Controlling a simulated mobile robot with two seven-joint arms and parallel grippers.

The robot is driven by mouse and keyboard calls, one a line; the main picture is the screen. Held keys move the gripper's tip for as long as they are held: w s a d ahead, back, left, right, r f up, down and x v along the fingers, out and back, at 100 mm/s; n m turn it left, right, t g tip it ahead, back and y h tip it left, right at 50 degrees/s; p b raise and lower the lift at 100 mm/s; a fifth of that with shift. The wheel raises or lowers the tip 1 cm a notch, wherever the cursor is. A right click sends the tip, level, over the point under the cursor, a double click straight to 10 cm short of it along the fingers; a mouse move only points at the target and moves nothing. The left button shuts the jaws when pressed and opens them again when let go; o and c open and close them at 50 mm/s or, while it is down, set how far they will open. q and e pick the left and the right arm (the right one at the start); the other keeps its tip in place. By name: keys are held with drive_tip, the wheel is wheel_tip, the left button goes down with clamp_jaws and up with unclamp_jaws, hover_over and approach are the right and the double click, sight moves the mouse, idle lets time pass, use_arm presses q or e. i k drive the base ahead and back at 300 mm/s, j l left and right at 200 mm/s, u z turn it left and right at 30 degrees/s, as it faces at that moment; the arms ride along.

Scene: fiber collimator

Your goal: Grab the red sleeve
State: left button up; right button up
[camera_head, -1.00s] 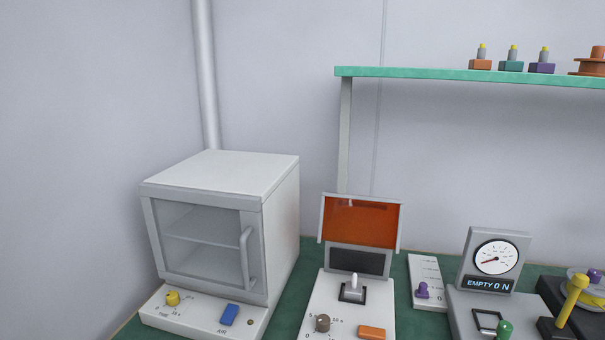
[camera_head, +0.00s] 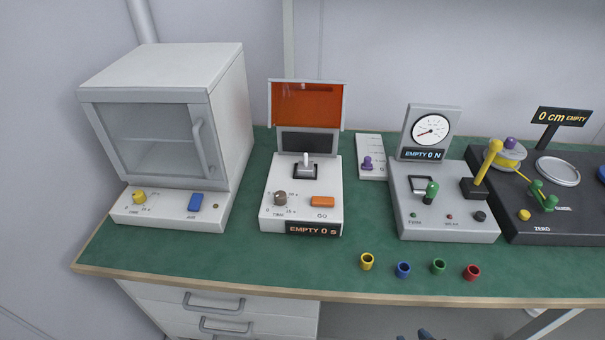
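The red sleeve (camera_head: 471,272) is a small, short hollow ring standing on the green bench top near its front edge. It is the rightmost in a row with a green sleeve (camera_head: 438,266), a blue sleeve (camera_head: 403,270) and a yellow sleeve (camera_head: 367,261). Gaps separate the sleeves. Neither gripper can be made out; only a small dark blue shape shows at the bottom edge, too cut off to identify.
Behind the sleeves stand a white oven-like box (camera_head: 160,115), a curing unit with an orange shield (camera_head: 305,105), a gauge unit (camera_head: 445,200) and a black device (camera_head: 530,220). The green bench top (camera_head: 250,262) is clear at its front left. Drawers (camera_head: 215,312) lie below.

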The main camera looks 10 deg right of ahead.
sight(471, 271)
drive_tip(key=k+z, duration=0.1)
drive_tip(key=z, duration=1.4)
